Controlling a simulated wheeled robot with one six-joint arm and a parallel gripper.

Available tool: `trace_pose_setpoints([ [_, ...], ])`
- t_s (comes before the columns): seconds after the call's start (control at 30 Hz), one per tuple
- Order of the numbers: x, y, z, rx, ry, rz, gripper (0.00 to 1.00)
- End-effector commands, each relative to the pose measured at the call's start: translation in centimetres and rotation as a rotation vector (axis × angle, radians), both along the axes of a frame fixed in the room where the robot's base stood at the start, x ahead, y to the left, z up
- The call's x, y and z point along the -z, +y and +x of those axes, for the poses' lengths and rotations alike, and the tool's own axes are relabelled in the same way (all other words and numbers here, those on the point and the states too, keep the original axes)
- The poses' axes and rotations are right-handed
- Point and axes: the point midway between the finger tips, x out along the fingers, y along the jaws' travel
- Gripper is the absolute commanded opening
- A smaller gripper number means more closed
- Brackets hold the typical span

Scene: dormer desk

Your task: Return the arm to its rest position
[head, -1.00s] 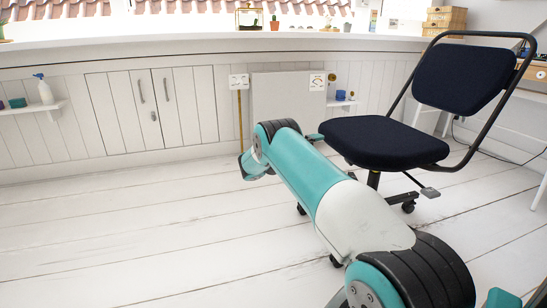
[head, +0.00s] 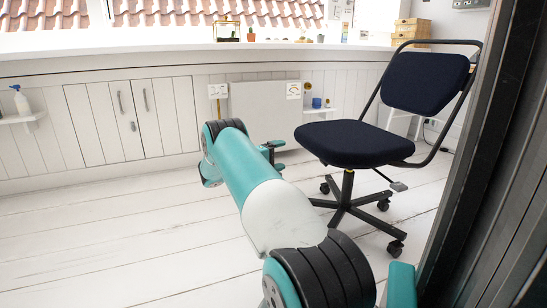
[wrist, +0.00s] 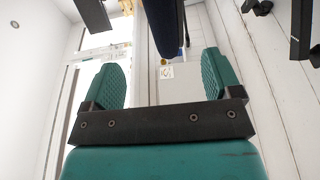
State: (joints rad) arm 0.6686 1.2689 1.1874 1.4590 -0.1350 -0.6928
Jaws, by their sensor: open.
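My arm (head: 255,185), teal and white with black joints, reaches forward over the white floor in the head view, bent at its elbow. My gripper (head: 273,150) shows small and dark beside the far end of the arm, left of the chair seat. In the wrist view my gripper (wrist: 163,78) has its two teal ribbed fingers wide apart, with nothing between them. It is open and empty. Part of the wrist is hidden behind the arm in the head view.
A dark office chair (head: 355,145) stands just right of my arm. A dark upright post or frame (head: 485,160) fills the right edge. White cupboards (head: 130,120) and a long sill (head: 150,62) line the far wall. The floor (head: 110,235) at left is clear.

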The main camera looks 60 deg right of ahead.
Motion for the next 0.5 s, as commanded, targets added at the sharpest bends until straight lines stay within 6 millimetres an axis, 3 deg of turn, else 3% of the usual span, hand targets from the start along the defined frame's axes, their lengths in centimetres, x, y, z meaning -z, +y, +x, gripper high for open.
trace_pose_setpoints([
  [0.37,-0.3,0.3,0.5,-0.01,-0.01,0.005,0.84],
  [0.47,-1.9,1.2,2.7,-0.063,-0.074,0.045,0.84],
  [0.5,-2.9,2.1,4.3,-0.1,-0.121,0.077,0.84],
])
